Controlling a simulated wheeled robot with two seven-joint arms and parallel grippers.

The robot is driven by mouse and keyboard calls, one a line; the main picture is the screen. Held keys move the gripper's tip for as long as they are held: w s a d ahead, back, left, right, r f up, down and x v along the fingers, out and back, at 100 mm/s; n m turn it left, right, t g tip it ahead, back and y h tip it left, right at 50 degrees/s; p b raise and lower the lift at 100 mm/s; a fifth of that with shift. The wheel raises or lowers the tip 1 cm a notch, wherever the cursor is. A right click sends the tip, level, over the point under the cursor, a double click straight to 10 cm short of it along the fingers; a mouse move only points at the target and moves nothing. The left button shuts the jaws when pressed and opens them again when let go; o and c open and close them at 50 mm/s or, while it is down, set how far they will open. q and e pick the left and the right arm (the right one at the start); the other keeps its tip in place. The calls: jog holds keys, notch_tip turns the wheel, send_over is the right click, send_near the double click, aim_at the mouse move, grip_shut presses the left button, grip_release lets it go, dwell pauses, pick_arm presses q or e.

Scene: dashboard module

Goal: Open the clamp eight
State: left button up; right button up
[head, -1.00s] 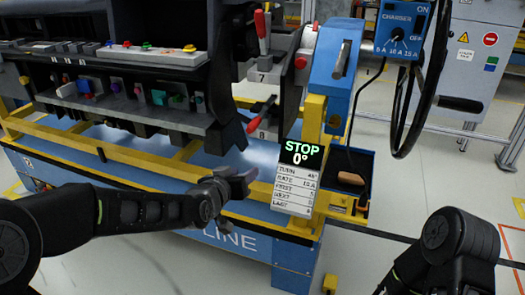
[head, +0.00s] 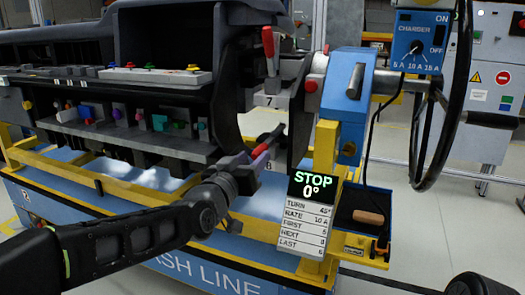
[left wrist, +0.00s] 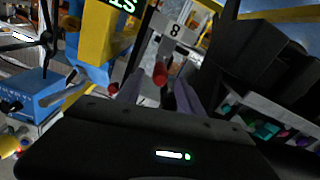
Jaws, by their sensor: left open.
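Clamp eight has a red-tipped handle (head: 259,151) that lies low and slanted on the dashboard module's end, beside a plate marked 8 (head: 268,167). In the left wrist view its red grip (left wrist: 160,73) points toward the camera, with the plate marked 8 (left wrist: 175,30) behind it. My left gripper (head: 256,158) is open at the handle. In the left wrist view the red grip shows between the fingers of my left gripper (left wrist: 158,88); I cannot tell whether they touch it. The fingers partly hide the clamp in the head view.
Clamp seven's red handle (head: 267,42) stands upright just above. A sign reading STOP 0° (head: 312,186) hangs close on the right, by a yellow post (head: 325,147) and blue housing (head: 343,88). A yellow rail (head: 130,188) runs below the module.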

aim_at(262, 149)
pick_arm(q)
jog(key=b+x, duration=0.1)
jog(key=x, duration=0.5)
jog(key=shift+w, duration=0.25)
grip_shut()
dwell(1.2)
